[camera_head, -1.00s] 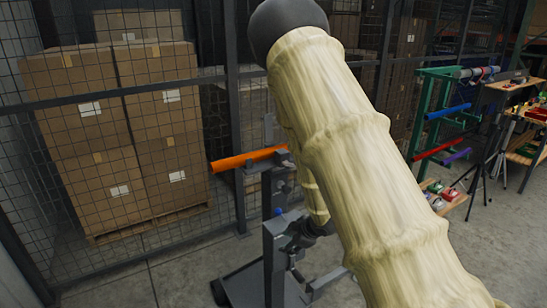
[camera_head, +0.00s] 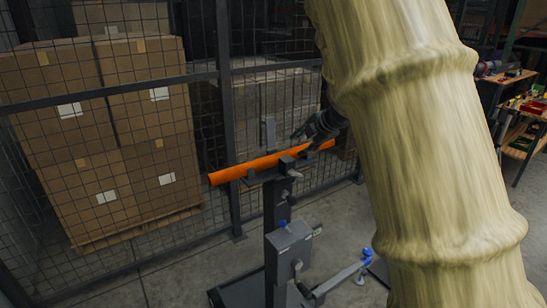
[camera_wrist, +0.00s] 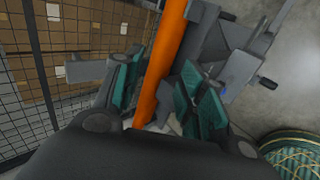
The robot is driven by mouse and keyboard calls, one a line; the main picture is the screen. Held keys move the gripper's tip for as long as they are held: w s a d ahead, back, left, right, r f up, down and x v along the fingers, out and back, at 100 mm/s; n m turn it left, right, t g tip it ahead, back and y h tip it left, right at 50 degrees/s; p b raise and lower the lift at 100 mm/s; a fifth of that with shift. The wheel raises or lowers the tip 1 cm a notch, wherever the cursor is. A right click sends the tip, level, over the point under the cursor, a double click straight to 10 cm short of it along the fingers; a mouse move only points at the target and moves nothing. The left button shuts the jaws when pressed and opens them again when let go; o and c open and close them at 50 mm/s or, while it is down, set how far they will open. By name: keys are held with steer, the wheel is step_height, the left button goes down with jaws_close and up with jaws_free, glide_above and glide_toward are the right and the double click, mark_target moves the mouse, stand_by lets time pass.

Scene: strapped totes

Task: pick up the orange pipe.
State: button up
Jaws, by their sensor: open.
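The orange pipe (camera_head: 245,168) lies across the top of a dark grey stand (camera_head: 277,215) in the head view, slightly tilted up to the right. My gripper (camera_head: 312,133) is at the right part of the pipe, partly hidden by my sleeved arm. In the wrist view, the orange pipe (camera_wrist: 165,60) runs between the two teal-padded fingers of my gripper (camera_wrist: 160,95). The fingers are apart, one on each side of the pipe. Whether either pad touches the pipe I cannot tell.
A wire mesh fence (camera_head: 225,110) stands close behind the pipe. Stacked cardboard boxes (camera_head: 100,130) on a pallet are beyond it. A workbench (camera_head: 520,125) with small items is at the right. Grey floor (camera_head: 170,285) is open at the front left.

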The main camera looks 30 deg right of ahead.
mark_target(294, 151)
steer(key=x, duration=0.3)
steer(key=d+x, duration=0.1)
steer(key=shift+w+f+p, duration=0.15)
steer(key=shift+f+p, duration=0.25)
steer(key=shift+f, duration=0.1)
steer(key=shift+w+a+f+p, duration=0.15)
steer(key=shift+f+p, duration=0.1)
steer(key=shift+p, duration=0.4)
steer(key=x, duration=0.3)
steer(key=shift+w+f+p, duration=0.3)
steer(key=shift+p, duration=0.05)
steer(key=shift+s+r, duration=0.1)
steer(key=shift+s, duration=0.05)
steer(key=c, duration=0.3)
jaws_close()
